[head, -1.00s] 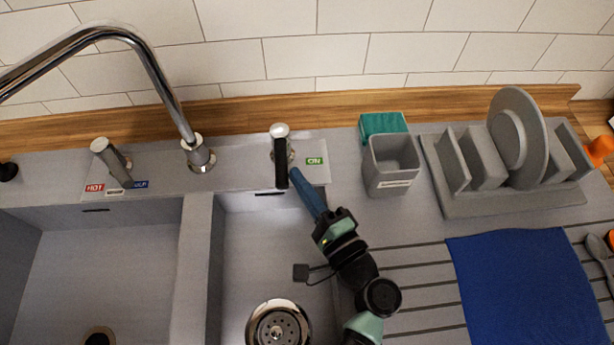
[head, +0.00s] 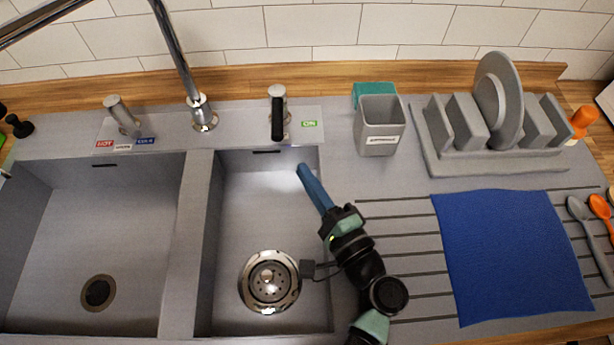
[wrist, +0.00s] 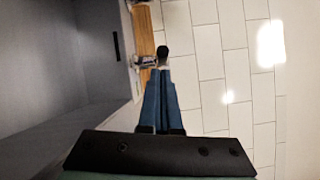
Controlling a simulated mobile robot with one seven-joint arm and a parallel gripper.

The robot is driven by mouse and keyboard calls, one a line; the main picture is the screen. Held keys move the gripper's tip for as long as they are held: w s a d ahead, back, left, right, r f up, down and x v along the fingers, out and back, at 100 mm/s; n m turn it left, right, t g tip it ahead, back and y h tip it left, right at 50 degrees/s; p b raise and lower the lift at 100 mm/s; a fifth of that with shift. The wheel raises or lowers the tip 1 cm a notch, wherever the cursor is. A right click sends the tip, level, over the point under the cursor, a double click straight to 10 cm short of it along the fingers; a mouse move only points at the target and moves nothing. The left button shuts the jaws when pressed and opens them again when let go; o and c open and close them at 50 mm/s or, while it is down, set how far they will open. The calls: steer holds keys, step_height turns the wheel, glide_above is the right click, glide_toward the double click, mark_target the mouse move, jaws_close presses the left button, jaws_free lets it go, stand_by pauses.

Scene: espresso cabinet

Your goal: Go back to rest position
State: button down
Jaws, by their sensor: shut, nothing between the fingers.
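My gripper (head: 301,168) is over the smaller right sink basin, with its blue fingers pointing up and left toward the back ledge. In the wrist view my gripper (wrist: 161,74) has its two fingers together and nothing held. The black-handled tap lever (head: 278,115) stands on the ledge beside a green "ON" label (head: 309,124). In the head view the fingertips are apart from the lever. In the wrist view the lever (wrist: 162,52) shows just beyond the fingertips.
The large left basin (head: 100,235) is empty. A chrome faucet (head: 204,118) and a second lever (head: 121,112) stand behind it. A grey holder (head: 380,126), a dish rack (head: 500,160) with plates and a blue cloth (head: 512,255) lie to the right.

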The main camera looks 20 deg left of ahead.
steer(key=shift+s+d, duration=0.25)
steer(key=shift+w, duration=0.1)
steer(key=w+d+r+n+t+h, duration=0.2)
steer(key=w+r+n, duration=0.1)
steer(key=r, duration=0.7)
steer(key=w+d+r+n+t+h+p, duration=0.1)
steer(key=w+r+n+t+h, duration=0.15)
steer(key=r, duration=0.65)
steer(key=w+d+r+n+t+h, duration=0.15)
steer(key=w+r+n, duration=0.25)
steer(key=r, duration=0.6)
steer(key=s+d+r+t+h, duration=0.2)
steer(key=s+r+t, duration=0.1)
steer(key=r, duration=0.6)
steer(key=s+d+r+t+h, duration=0.2)
steer(key=s+r, duration=0.4)
steer(key=r, duration=0.3)
steer(key=s+d+r+n+t+h+p, duration=0.1)
steer(key=s+r+t+h, duration=0.3)
steer(key=r, duration=0.4)
steer(key=shift+s+d+r, duration=0.4)
steer(key=shift+s+d, duration=0.1)
steer(key=shift+d, duration=0.2)
